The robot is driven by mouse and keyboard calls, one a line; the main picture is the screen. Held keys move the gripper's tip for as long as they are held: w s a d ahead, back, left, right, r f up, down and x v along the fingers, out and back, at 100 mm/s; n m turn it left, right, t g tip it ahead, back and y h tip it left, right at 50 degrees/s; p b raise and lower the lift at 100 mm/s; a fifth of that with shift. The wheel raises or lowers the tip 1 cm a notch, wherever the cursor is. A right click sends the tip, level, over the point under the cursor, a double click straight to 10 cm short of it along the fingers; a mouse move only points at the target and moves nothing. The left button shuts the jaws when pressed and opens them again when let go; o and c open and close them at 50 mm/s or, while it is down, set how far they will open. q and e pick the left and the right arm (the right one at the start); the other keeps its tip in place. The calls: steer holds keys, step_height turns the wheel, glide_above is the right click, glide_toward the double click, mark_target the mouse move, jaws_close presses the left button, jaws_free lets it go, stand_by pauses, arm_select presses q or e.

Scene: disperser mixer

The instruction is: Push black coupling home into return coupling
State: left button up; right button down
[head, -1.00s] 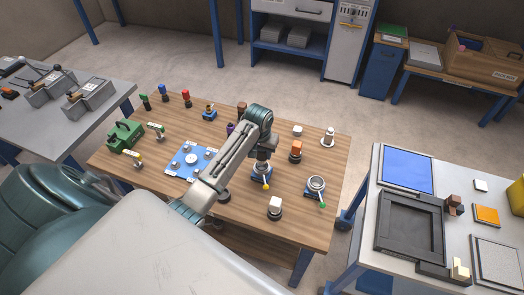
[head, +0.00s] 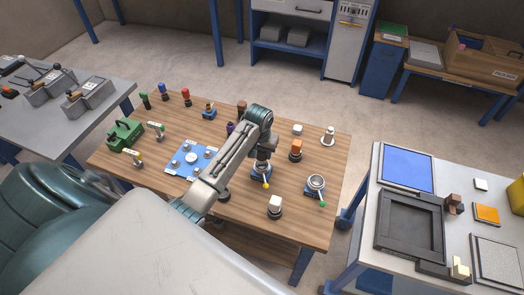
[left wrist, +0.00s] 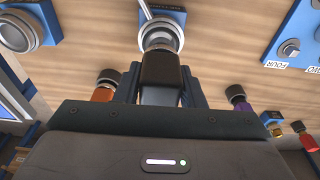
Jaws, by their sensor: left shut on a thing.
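My left gripper (head: 262,165) is above the blue-based socket with a yellow-tipped lever (head: 259,174), which I take as the return coupling. In the left wrist view the gripper (left wrist: 160,98) is shut on the black coupling (left wrist: 160,70). The coupling's far end overlaps the silver ring of the return coupling (left wrist: 161,27), which has a blue base behind it. It looks lined up with the ring, but I cannot tell how deep it sits. In the head view the gripper hides the black coupling. My right gripper is not in view.
A second blue-based ring with a green-tipped lever (head: 316,183) stands to the right. A white-topped part (head: 275,205) and an orange-topped part (head: 296,149) stand close by. A blue plate with knobs (head: 190,163) lies left of the arm.

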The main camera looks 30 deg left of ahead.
mark_target(262, 157)
arm_select(q)
steer(key=shift+f, duration=0.7)
steer(key=shift+f+b, duration=0.45)
steer(key=shift+f, duration=0.55)
steer(key=o, duration=1.2)
steer(key=r+b, duration=0.1)
steer(key=r, duration=0.2)
steer(key=s+r+b, duration=0.1)
steer(key=r, duration=0.3)
steer(key=r+b, duration=0.1)
steer(key=r, duration=0.2)
steer(key=shift+s+d+r, duration=0.2)
steer(key=shift+s+r, duration=0.1)
